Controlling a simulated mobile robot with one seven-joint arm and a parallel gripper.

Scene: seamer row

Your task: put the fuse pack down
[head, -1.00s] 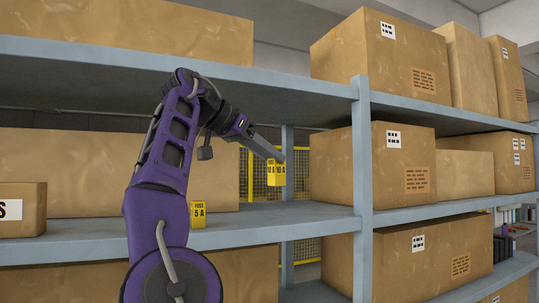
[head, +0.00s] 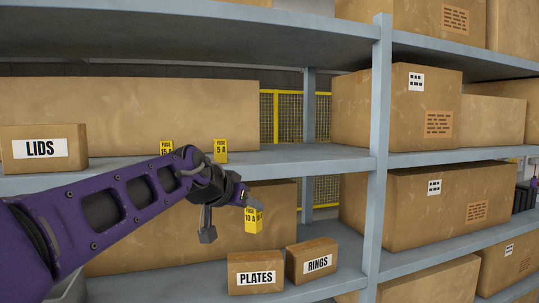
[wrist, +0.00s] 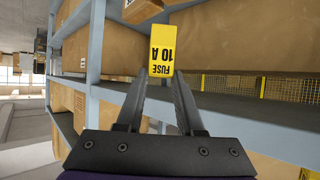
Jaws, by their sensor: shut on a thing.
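My gripper (wrist: 161,82) is shut on a yellow fuse pack (wrist: 162,46) marked FUSE 10 A, which shows upside down between the fingertips in the wrist view. In the head view the same pack (head: 253,221) hangs from my gripper (head: 247,203), lower in the picture than the middle shelf's front edge and above the PLATES and RINGS boxes. How deep it is relative to the shelf I cannot tell. Two other yellow fuse packs stand on the middle shelf (head: 310,160): one marked 5 A (head: 220,150), and one marked 15 A (head: 166,147), partly hidden by my arm.
A LIDS box (head: 70,160) stands at the left of the middle shelf. A PLATES box (head: 256,280) and a RINGS box (head: 312,262) stand on the lower shelf (head: 345,281). A blue-grey upright (head: 378,150) rises right of them.

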